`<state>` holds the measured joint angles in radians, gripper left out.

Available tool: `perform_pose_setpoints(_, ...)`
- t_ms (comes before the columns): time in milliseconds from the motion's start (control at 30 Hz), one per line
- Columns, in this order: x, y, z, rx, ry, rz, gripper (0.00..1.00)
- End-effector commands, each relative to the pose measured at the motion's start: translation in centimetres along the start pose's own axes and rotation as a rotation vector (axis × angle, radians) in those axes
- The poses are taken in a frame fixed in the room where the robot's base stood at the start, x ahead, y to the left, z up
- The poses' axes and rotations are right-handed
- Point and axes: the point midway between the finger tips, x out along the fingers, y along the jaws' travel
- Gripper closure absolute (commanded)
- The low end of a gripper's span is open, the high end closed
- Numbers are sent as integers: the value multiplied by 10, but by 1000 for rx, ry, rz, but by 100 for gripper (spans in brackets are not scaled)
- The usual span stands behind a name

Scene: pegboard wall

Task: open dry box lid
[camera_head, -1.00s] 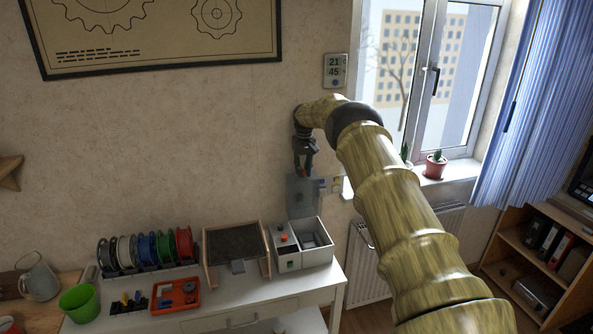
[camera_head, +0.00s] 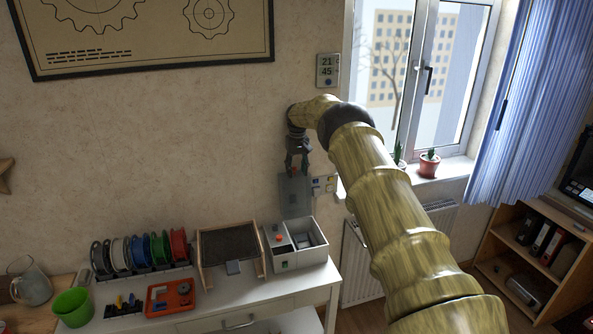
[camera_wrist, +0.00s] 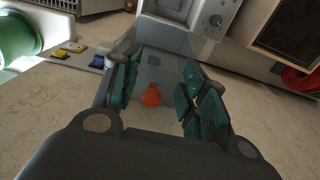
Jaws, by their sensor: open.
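The dry box (camera_head: 312,257) is a light grey box on the right end of the white table, and its top is uncovered. Its translucent grey lid (camera_head: 295,198) stands raised, about upright, behind the box near the wall. My gripper (camera_head: 296,166) is at the lid's upper part. In the wrist view my gripper (camera_wrist: 162,92) is open, its teal finger pads apart. The lid (camera_wrist: 155,72) lies beyond and between them, with an orange knob (camera_wrist: 151,96) in the gap. I see space on both sides of the knob.
A dark-topped wooden-sided tray (camera_head: 229,245), several filament spools (camera_head: 140,250) and an orange tray (camera_head: 171,298) stand left of the box. A wall plate with small blue and yellow parts (camera_head: 324,184) is right of the lid. The window sill holds potted cacti (camera_head: 429,164).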

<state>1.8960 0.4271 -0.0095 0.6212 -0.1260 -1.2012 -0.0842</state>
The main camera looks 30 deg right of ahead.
Motion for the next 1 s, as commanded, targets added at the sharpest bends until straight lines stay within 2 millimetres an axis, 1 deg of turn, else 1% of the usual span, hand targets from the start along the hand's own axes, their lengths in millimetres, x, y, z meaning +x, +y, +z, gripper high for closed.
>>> perform_pose_setpoints(167, -17, 0, -1, 0, 3, 0, 57)
perform_pose_setpoints(400, -60, 1, -1, 0, 3, -1, 57)
perform_pose_setpoints(600, -93, 1, -1, 1, 1, -1, 57)
perform_pose_setpoints(800, -112, 2, -2, 1, 0, -1, 57)
perform_pose_setpoints(1000, -118, 2, -1, 1, -1, -1, 57)
